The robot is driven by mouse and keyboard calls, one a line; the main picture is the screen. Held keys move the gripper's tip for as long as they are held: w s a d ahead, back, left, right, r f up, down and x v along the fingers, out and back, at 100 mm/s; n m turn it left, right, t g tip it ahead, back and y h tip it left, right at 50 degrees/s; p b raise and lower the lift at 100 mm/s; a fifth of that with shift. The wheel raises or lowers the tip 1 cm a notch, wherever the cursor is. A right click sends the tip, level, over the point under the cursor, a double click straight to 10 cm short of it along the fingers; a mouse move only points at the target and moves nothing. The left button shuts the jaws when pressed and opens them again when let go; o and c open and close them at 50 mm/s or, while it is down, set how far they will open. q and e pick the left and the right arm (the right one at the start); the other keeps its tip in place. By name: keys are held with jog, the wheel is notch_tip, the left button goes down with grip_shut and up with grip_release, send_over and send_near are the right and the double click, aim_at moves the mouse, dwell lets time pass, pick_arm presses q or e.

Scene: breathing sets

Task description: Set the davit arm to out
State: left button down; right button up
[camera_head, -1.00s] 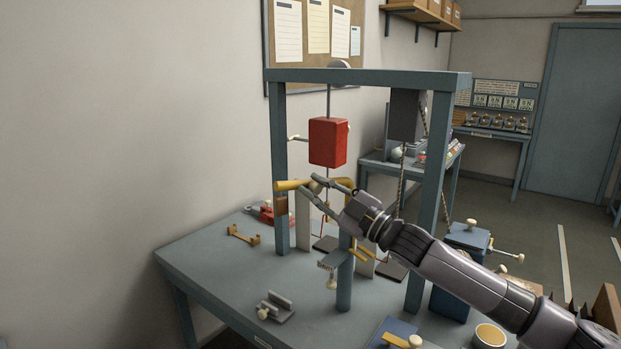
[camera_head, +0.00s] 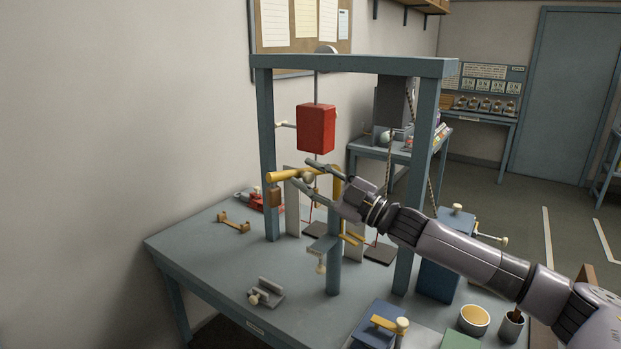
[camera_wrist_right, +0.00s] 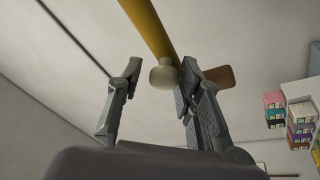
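The yellow davit arm (camera_head: 284,176) reaches left from the top of a blue-grey post (camera_head: 333,262) inside the frame on the table. A pale round knob (camera_head: 308,178) sits on the arm. My right gripper (camera_head: 303,172) is at the arm with its fingers apart. In the right wrist view the knob (camera_wrist_right: 163,76) lies between the fingers (camera_wrist_right: 161,70), close to the right finger; I cannot tell whether they touch. The yellow arm (camera_wrist_right: 148,28) runs up and left beyond the fingers. My left gripper is not in view.
A red block (camera_head: 316,128) hangs above the arm from the blue-grey frame (camera_head: 350,65). The frame's right leg (camera_head: 413,190) stands behind my right arm. The table's left part is clearer.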

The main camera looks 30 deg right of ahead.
jog(key=shift+o, duration=0.8)
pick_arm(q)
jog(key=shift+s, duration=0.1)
pick_arm(e)
jog(key=shift+f, duration=0.1)
jog(key=shift+v, duration=1.15)
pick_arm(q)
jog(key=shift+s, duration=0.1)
pick_arm(e)
jog(key=v, duration=0.9)
jog(key=shift+s, duration=0.35)
jog(key=shift+d+f, duration=0.1)
jog(key=shift+f, duration=0.05)
